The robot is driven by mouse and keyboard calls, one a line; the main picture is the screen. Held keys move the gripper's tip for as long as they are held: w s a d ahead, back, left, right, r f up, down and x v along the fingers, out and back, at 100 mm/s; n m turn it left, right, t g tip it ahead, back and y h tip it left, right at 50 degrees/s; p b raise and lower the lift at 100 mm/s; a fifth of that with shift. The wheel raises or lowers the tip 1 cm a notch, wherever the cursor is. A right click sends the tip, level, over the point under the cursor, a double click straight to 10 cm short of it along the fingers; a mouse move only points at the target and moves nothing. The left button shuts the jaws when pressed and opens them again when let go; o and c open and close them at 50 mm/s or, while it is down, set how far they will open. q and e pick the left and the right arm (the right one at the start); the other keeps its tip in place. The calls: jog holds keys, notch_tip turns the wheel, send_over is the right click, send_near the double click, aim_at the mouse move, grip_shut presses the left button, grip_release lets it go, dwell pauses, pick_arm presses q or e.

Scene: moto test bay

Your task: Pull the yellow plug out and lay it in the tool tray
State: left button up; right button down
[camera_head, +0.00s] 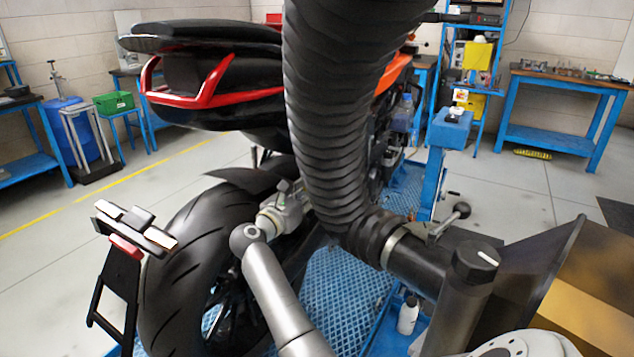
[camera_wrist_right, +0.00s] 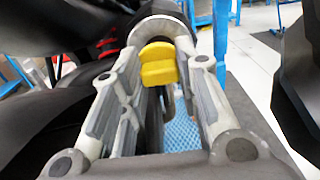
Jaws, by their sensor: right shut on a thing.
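The yellow plug (camera_wrist_right: 158,72) shows in the right wrist view between the two fingers of my right gripper (camera_wrist_right: 166,62), which is shut on it. A round pale metal rim (camera_wrist_right: 140,22) with a dark inside lies directly behind the plug. I cannot tell whether the plug still sits in that rim or just in front of it. My left gripper is in neither view. I cannot identify the tool tray with certainty.
A thick black corrugated hose (camera_head: 330,120) hangs across the middle of the head view. Beside it are the motorcycle's rear tyre (camera_head: 180,265) and number-plate bracket (camera_head: 120,265). A blue grid platform (camera_head: 345,290) lies below. A blue workbench (camera_head: 560,140) stands at the right.

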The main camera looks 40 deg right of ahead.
jog(key=v, duration=0.2)
jog(key=shift+a, duration=0.35)
jog(key=shift+r, duration=0.1)
dwell(0.4)
